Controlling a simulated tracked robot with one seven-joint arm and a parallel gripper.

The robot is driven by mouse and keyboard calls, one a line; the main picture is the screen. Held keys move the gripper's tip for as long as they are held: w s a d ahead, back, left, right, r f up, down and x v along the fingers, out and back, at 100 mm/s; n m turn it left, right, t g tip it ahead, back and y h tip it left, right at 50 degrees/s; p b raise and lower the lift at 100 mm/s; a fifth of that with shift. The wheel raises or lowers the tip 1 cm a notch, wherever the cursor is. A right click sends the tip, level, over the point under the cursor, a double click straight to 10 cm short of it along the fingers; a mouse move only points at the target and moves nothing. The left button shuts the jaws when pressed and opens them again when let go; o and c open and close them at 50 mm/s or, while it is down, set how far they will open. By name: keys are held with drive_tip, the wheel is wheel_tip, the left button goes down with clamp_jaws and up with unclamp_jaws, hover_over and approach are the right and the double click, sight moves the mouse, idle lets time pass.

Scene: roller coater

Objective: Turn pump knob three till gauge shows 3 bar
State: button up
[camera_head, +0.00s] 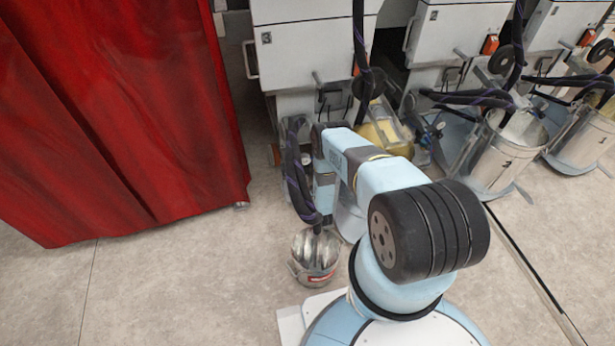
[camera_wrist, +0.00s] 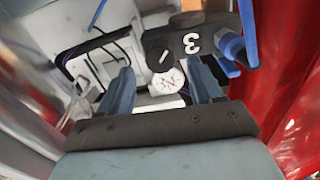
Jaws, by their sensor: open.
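In the wrist view, a dark pump block (camera_wrist: 207,36) carries a white number 3, which shows upside down. A round black knob (camera_wrist: 155,50) with a white line sits beside the number. A white round gauge (camera_wrist: 168,82) lies just below the knob in the picture; its reading is too small to tell. My gripper (camera_wrist: 160,72) is open, its two blue fingers on either side of the gauge and pointing towards the knob. Nothing is held between them. I cannot tell whether a finger touches anything. In the head view my arm hides the gripper, knob and gauge.
A blue handle (camera_wrist: 230,48) sticks out at the right of the block. In the head view, a red curtain (camera_head: 120,110) hangs at left, a metal bucket (camera_head: 314,257) stands on the floor, and white machine cabinets (camera_head: 310,42) with hoses and containers line the back.

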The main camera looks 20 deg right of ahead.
sight(308, 174)
drive_tip(key=shift+w, duration=1.6)
drive_tip(key=shift+c, duration=0.5)
drive_tip(key=c, duration=1)
drive_tip(key=shift+o, duration=0.2)
drive_tip(key=shift+m, duration=0.3)
drive_tip(key=m, duration=0.4)
drive_tip(key=shift+d, duration=0.1)
drive_tip(key=shift+d+m, duration=0.1)
drive_tip(key=shift+m, duration=2.3)
drive_tip(key=shift+f, duration=0.1)
